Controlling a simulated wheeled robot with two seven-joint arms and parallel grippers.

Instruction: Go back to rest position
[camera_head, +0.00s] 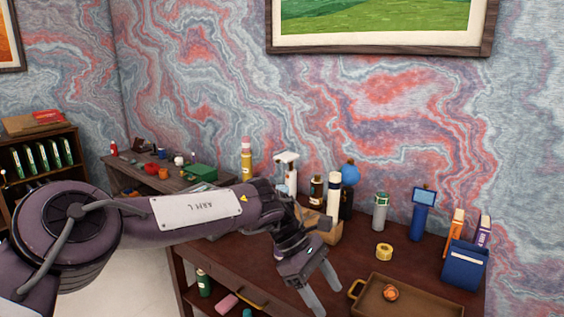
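My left arm comes in from the left and reaches over the dark brown desk (340,270). My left gripper (322,298) hangs over the front part of the desk with its two fingers apart and nothing visible between them. It is just left of a brown tray (440,304), and I cannot tell whether it touches the tray's handle. My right arm and gripper are not in view.
An orange round item (390,292) lies in the tray. A yellow tape roll (384,251), a blue device (421,215), a grey-green cylinder (381,212) and a blue box (464,266) stand behind. Bottles crowd the back near my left wrist. A cluttered side table (135,166) stands farther left.

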